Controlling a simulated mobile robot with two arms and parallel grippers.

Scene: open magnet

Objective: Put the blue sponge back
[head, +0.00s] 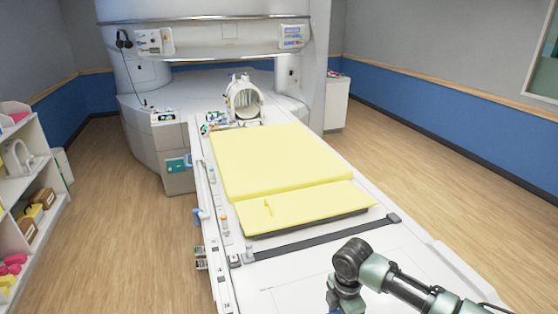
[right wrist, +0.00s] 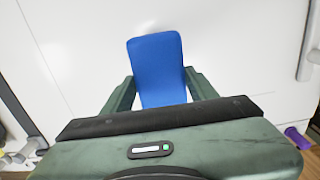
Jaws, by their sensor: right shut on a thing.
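The blue sponge (right wrist: 156,60) is a flat, rounded block between the fingers of my right gripper (right wrist: 160,82) in the right wrist view. The gripper is shut on it, and the sponge sticks out past the fingertips over a white surface. In the head view, my right arm comes in from the lower right, and its wrist is over the near end of the white patient table (head: 290,292). The fingers and most of the sponge are cut off by the bottom edge there. My left gripper is not in view.
Yellow pads (head: 275,160) cover the far part of the table, with a dark strap (head: 320,238) across it. A head coil (head: 244,100) stands near the scanner (head: 220,50). A white shelf (head: 50,195) with blocks and boxes is at left. Wooden floor is clear at right.

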